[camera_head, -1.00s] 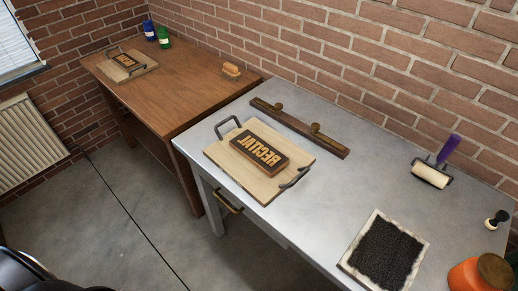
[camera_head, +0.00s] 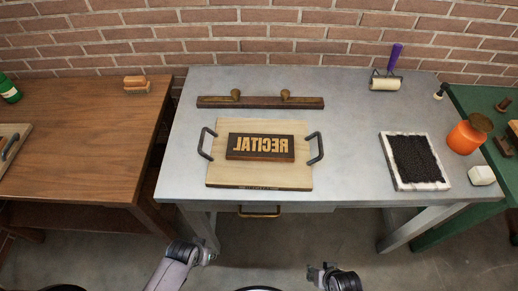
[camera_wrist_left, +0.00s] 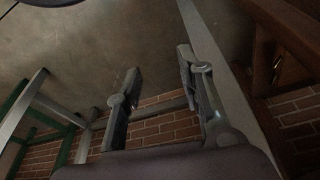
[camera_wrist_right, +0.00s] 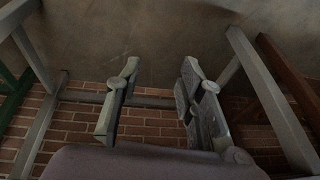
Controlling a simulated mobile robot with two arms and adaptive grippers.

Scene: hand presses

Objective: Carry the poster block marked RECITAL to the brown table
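The RECITAL block (camera_head: 260,147), dark with raised light letters in mirror writing, lies on a wooden board (camera_head: 222,178) with two dark side handles on the grey metal table (camera_head: 350,165). The brown table (camera_head: 75,130) stands to the left, partly out of view. My left gripper (camera_head: 208,253) is low in front of the grey table; its fingers are apart and empty in the left wrist view (camera_wrist_left: 158,82). My right gripper (camera_head: 320,270) is also low in front; it is open and empty in the right wrist view (camera_wrist_right: 160,75). Neither gripper touches the block or board.
A long bar with two knobs (camera_head: 260,102) lies behind the board. An ink pad (camera_head: 414,160), a roller (camera_head: 386,83) and an orange jar (camera_head: 466,138) are to the right. Another board (camera_head: 12,143) is on the brown table. A gap separates the two tables.

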